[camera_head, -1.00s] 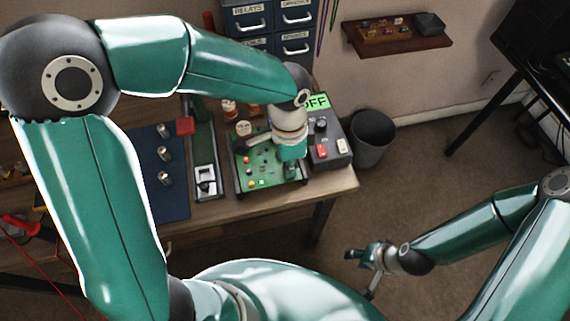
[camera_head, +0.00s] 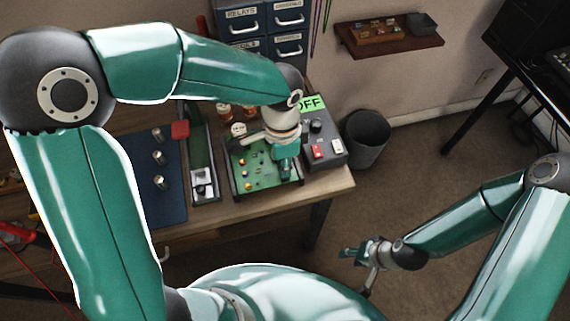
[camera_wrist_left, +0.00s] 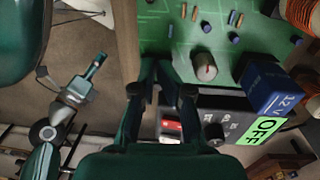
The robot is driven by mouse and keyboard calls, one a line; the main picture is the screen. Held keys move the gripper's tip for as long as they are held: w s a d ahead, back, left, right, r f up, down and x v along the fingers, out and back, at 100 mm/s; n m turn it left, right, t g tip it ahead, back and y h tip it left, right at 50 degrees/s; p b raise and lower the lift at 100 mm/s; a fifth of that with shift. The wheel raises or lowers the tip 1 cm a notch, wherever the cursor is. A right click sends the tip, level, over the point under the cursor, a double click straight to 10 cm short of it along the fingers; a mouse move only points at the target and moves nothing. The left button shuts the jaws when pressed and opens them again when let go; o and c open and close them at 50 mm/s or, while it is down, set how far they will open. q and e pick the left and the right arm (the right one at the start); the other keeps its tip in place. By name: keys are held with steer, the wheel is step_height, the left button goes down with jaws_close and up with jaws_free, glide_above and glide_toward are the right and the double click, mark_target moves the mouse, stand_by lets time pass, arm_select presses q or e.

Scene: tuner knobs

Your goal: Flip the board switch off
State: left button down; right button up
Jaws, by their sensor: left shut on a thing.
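The green circuit board (camera_head: 250,182) lies in a dark frame at the right end of the bench; it fills the top of the left wrist view (camera_wrist_left: 165,38). My left gripper (camera_head: 285,174) reaches down over the board's right part. In the left wrist view its fingertips (camera_wrist_left: 160,66) are close together at the board's edge, beside a round grey knob (camera_wrist_left: 204,66). They hide what is between them, so the board switch is not clearly visible. My right gripper (camera_head: 361,262) hangs open and empty in front of the bench, away from the board.
A grey box (camera_head: 328,152) with a red switch and a green OFF sign (camera_head: 311,103) stands right of the board. A blue mat (camera_head: 165,200) with several metal knobs lies left. A bin (camera_head: 367,135) stands on the floor beyond the bench.

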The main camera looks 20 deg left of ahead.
arm_select(q)
steer(key=shift+a+f, duration=0.2)
steer(key=shift+r+p, duration=0.5)
steer(key=shift+r, duration=0.05)
steer(key=r+p, duration=0.2)
steer(key=r, duration=0.1)
steer(key=shift+d, duration=0.2)
step_height(320, 180, up, 10)
steer(key=s+d, duration=0.1)
steer(key=shift+s, duration=0.3)
steer(key=shift+w+a+r+g+p, duration=0.2)
steer(key=shift+w+a+p, duration=0.25)
steer(key=shift+w, duration=0.2)
steer(key=shift+w+a+r+g+p, duration=0.1)
steer(key=shift+w+a+g+p, duration=0.1)
steer(key=shift+w+a+p, duration=0.3)
